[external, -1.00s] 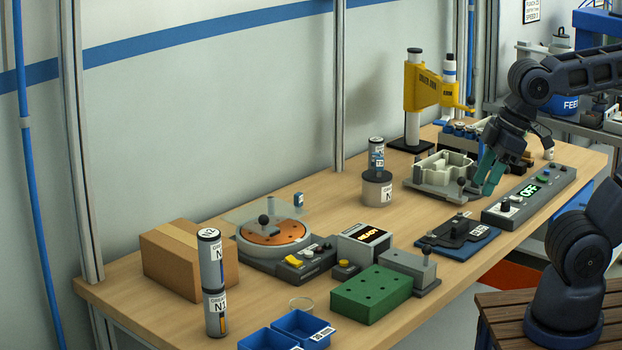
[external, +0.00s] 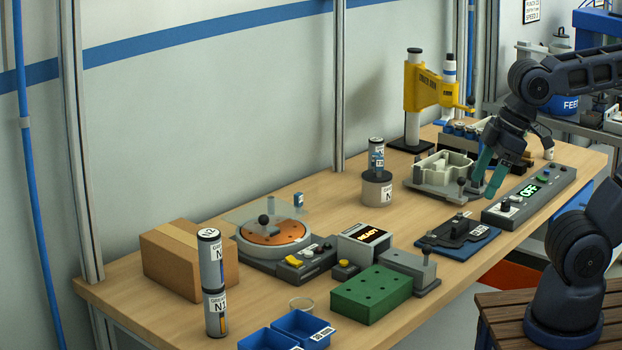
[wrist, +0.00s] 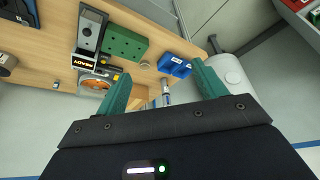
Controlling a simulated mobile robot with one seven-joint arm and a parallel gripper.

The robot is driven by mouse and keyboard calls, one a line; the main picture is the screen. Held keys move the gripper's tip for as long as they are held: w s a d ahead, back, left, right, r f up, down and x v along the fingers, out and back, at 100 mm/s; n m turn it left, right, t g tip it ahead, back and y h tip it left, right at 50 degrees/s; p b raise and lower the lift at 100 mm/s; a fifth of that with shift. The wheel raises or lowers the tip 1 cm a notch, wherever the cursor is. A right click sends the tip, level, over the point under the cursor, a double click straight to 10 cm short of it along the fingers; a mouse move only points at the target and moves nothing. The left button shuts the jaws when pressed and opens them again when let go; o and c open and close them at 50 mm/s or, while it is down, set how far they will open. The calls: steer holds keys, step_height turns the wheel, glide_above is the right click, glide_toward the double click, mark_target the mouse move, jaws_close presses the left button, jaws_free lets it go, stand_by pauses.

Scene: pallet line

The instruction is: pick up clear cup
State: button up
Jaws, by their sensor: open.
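The clear cup (external: 301,304) is a small see-through round cup on the wooden bench, near its front edge. It stands between the blue bins (external: 300,327) and the green block (external: 371,294). In the wrist view the cup (wrist: 145,65) is a small pale ring, seen between my fingers beyond their tips. My gripper (external: 487,178) has teal fingers, is open and empty, and hangs above the bench near the grey tray fixture, far to the right of the cup. In the wrist view my gripper (wrist: 160,72) shows its two fingers wide apart.
Stacked grey cylinders (external: 213,284) and a cardboard box (external: 190,260) stand left of the cup. A turntable (external: 272,239), a READY display box (external: 364,242) and a black fixture (external: 457,234) lie along the bench. An OFF control panel (external: 529,196) is near my gripper.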

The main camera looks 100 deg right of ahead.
steer(key=n+g+h, duration=0.4)
steer(key=n+g, duration=0.3)
steer(key=n, duration=0.6)
glide_above(300, 299)
steer(key=w+a, duration=0.2)
steer(key=a, duration=0.5)
step_height(300, 299, down, 23)
steer(key=shift+d+x, duration=0.15)
steer(key=shift+x, duration=2.45)
steer(key=shift+d+x, duration=0.2)
steer(key=shift+x, duration=2.4)
steer(key=shift+w+r, duration=0.1)
steer(key=shift+r, duration=0.05)
steer(key=c, duration=1)
steer(key=shift+r+t, duration=0.1)
steer(key=shift+t, duration=0.2)
steer(key=shift+c, duration=0.2)
